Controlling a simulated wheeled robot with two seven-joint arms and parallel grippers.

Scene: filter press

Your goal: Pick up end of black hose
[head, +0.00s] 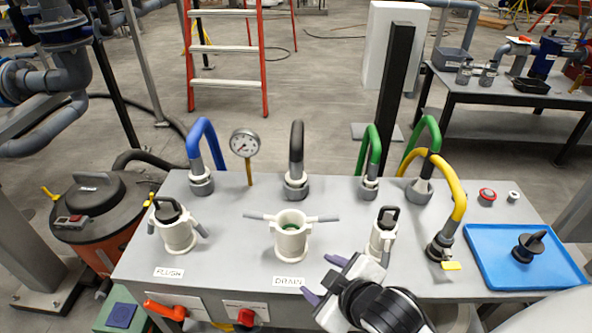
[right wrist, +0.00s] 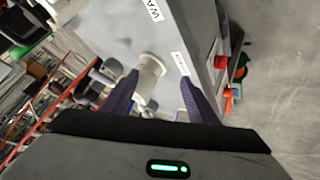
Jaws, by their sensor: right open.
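The black hose (head: 297,145) rises in a short arch from the back edge of the grey bench. Its visible end sits in a grey coupling (head: 295,185) on the bench top, behind the white DRAIN port (head: 291,236). My right gripper (head: 322,279) is open and empty over the bench's front edge, right of the DRAIN label and well in front of the hose. In the right wrist view its purple fingers (right wrist: 158,97) are spread, with a white fitting (right wrist: 150,72) beyond them. I cannot make out the black hose there. My left gripper is not in view.
Blue (head: 206,140), green (head: 370,140) and yellow (head: 449,190) hoses stand along the bench, with a gauge (head: 244,143) at the back. White ports with side handles stand in front. A blue tray (head: 490,275) holding a black cap lies at right.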

